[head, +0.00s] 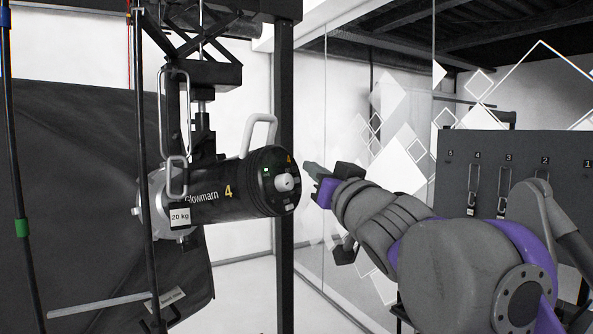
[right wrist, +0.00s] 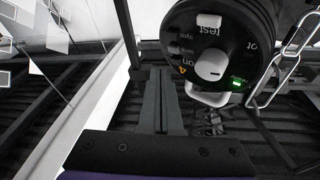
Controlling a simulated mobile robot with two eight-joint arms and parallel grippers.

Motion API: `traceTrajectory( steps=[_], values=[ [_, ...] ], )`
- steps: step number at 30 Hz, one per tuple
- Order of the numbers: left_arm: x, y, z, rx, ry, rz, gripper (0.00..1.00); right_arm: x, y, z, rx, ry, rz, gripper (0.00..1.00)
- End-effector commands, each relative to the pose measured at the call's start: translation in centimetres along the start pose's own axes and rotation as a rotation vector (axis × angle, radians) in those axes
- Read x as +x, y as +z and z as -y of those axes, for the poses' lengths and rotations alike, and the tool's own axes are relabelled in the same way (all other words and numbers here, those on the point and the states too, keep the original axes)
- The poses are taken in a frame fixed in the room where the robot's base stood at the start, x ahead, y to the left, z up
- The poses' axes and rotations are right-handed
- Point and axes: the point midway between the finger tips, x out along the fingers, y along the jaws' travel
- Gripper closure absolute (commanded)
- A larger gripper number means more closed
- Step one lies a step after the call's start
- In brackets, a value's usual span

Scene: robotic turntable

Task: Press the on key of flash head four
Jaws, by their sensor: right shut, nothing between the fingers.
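Flash head four (head: 235,190) is a black cylinder marked with a yellow 4, hanging on its side at left centre in the head view. Its round control face points right and has a white knob (head: 286,182) and a lit green light. In the right wrist view, the face (right wrist: 240,45) appears upside down, with "on", "sync", "test" and "power" lettering. The "on" lettering (right wrist: 188,62) is left of the knob; its key is hard to make out. My right gripper (head: 309,168) is shut and empty, a little right of the face and apart from it. The left gripper is not in view.
A white handle (head: 262,130) stands on top of the flash head. A dark post (head: 285,255) stands behind. A grey panel with numbered hooks (head: 470,150) is at right.

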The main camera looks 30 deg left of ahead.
Motion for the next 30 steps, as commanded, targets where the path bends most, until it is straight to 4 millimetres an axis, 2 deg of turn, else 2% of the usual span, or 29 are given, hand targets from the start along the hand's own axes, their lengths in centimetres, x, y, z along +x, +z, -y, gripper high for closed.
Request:
traceTrajectory(
  steps=[11, 30],
  values=[
    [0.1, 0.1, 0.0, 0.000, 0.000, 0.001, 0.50, -0.4, -0.3, -0.3, -0.001, 0.001, -0.001, 1.00],
    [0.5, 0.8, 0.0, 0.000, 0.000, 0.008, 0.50, -4.2, -3.1, -3.1, 0.000, 0.000, -0.001, 1.00]
  ],
)
